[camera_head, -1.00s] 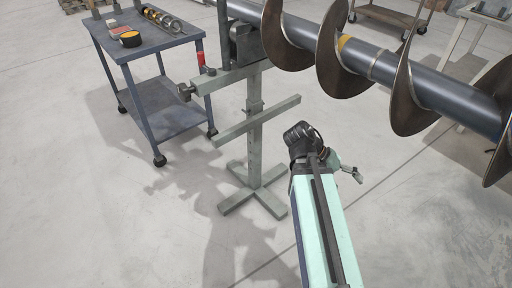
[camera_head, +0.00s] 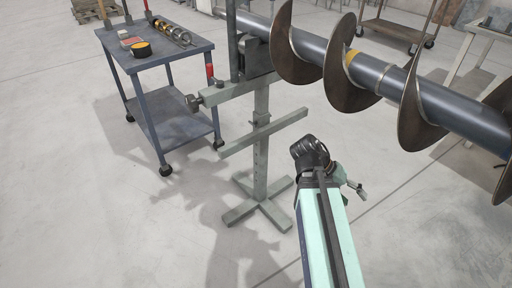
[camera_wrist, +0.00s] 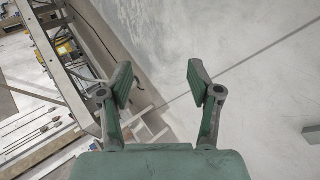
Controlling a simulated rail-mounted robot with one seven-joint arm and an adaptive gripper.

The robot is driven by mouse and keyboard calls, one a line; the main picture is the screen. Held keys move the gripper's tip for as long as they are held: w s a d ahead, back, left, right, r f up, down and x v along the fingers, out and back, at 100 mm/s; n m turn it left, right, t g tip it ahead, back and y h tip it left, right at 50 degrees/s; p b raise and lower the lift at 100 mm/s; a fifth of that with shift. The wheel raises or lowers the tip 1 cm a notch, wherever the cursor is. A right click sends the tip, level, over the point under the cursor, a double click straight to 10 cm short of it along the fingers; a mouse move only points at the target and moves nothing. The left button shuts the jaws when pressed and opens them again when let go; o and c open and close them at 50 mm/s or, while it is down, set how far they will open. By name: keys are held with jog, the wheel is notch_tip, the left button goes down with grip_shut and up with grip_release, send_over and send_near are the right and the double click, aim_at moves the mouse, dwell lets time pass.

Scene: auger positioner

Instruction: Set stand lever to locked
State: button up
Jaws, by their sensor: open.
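A short upright red grip (camera_head: 210,71), which looks like the stand lever, shows near the left part of the stand's upper beam. The cart behind makes its mounting and exact setting hard to tell. My gripper (camera_head: 354,187) is mostly hidden behind my wrist in the head view, right of the stand and apart from it and the lever. In the wrist view my gripper (camera_wrist: 160,83) is open and empty, with bare floor between its fingers. The lever is not recognisable there.
A blue-grey wheeled cart (camera_head: 163,97) with small items stands left of the stand. A knob (camera_head: 193,103) sticks out from the beam's left end. A horizontal crossbar (camera_head: 265,133) crosses the stand lower down. The floor in front is clear.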

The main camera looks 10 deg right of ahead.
jog(key=w+a+r+n+t+y+p, duration=0.1)
jog(key=w+a+r+n+y+p, duration=0.25)
jog(key=a+p, duration=0.75)
jog(key=w+a+r+t+y+p, duration=0.15)
jog(key=w+a+r+p, duration=0.5)
jog(key=p, duration=0.85)
jog(key=w+a+r+n+y+p, duration=0.25)
jog(key=w+a+p, duration=0.35)
jog(key=a+p, duration=0.6)
notch_tip(320, 180, up, 32)
jog(key=f+m+t+b, duration=0.1)
jog(key=m+t+b, duration=0.2)
send_over(211, 78)
jog(key=w, duration=0.1)
jog(key=shift+y, duration=0.35)
notch_tip(211, 78, down, 17)
jog(key=p, duration=0.2)
jog(key=shift+r+p, duration=0.2)
jog(key=shift+p, duration=0.15)
grip_shut()
